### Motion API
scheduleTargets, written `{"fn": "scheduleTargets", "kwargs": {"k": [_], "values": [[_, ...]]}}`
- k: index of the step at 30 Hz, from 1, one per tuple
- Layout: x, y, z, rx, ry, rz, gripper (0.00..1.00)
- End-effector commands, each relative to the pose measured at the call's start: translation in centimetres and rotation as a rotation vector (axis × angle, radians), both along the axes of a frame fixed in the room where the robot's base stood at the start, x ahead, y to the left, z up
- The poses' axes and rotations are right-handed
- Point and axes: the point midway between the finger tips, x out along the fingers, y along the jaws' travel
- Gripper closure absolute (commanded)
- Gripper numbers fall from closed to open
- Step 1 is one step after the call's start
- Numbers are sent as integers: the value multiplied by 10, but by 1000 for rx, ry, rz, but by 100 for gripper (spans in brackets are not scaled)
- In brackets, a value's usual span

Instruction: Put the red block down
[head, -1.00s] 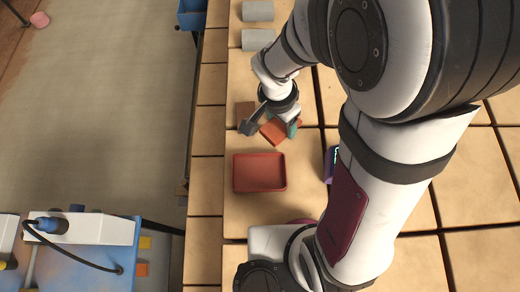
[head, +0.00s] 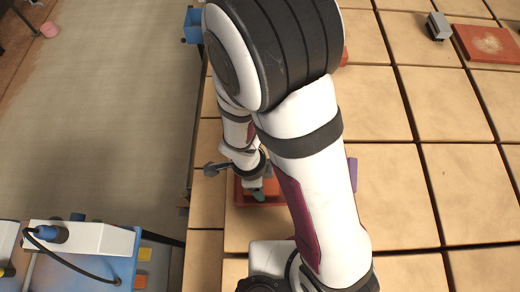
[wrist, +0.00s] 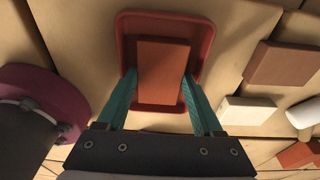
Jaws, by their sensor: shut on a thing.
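The red block (wrist: 163,72) is a flat orange-red brick held between the teal fingers of my gripper (wrist: 160,82) in the wrist view. The red tray (wrist: 207,45) shows around and beyond the block. I cannot tell whether the block touches the tray floor. In the head view my gripper (head: 260,192) is over the tray (head: 238,192), and my arm hides the tray's right part and much of the block.
In the wrist view a brown block (wrist: 284,63), a pale block (wrist: 247,110) and a white rounded thing (wrist: 303,113) lie right of the tray. In the head view a purple thing (head: 352,173) stands near my arm.

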Motion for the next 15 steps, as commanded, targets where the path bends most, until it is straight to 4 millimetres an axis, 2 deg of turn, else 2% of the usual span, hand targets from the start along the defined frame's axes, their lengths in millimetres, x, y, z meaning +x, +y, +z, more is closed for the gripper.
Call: {"fn": "scheduleTargets", "kwargs": {"k": [2,3,4,15], "values": [[0,0,-2,-1,0,-1,100],[0,0,-2,-1,0,-2,26],[0,0,-2,0,0,-2,21],[1,0,3,0,-3,-1,19]]}}
